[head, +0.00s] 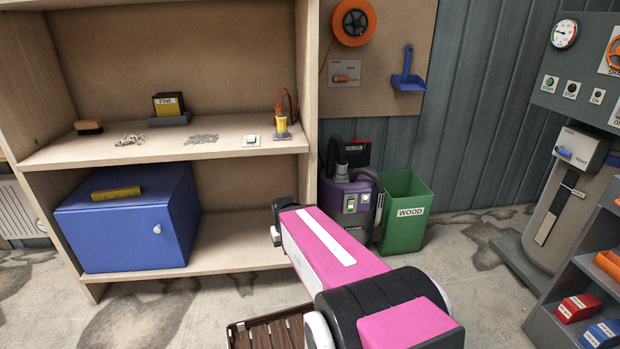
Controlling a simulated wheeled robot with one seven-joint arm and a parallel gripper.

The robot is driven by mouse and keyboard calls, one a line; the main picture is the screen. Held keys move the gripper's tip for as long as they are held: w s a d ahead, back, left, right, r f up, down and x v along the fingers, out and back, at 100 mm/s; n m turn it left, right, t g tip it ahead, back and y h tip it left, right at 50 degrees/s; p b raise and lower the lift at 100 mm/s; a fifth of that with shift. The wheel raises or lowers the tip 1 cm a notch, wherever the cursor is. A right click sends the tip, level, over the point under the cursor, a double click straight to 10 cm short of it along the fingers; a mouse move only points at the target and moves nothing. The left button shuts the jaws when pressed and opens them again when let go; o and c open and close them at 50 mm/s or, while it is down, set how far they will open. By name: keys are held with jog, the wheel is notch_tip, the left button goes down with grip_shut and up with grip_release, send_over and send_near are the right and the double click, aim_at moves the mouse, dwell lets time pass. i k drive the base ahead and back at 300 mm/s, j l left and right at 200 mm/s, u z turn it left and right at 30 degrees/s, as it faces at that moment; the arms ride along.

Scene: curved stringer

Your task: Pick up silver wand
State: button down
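A slim grey upright piece (379,214) stands at the right side of a purple and dark grey vacuum (350,205), in front of the green bin. It may be the silver wand, but it is too small to be sure. The vacuum's grey hose (340,158) rises at its upper left. My pink and black arm reaches up from the bottom centre toward the shelf unit. My gripper does not show, and the arm hides part of the floor in front of the vacuum.
A wooden shelf unit (312,120) stands at left, with a blue cabinet (130,225) on its lower shelf. A green bin (407,212) marked WOOD stands right of the vacuum. A slatted wooden piece (270,333) lies below my arm. A grey machine (560,205) stands at right; floor between is clear.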

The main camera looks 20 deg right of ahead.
aim_at(381, 200)
jog(key=i+l+z, duration=0.35)
jog(key=l+z, duration=0.15)
jog(key=i+l+z, duration=0.45)
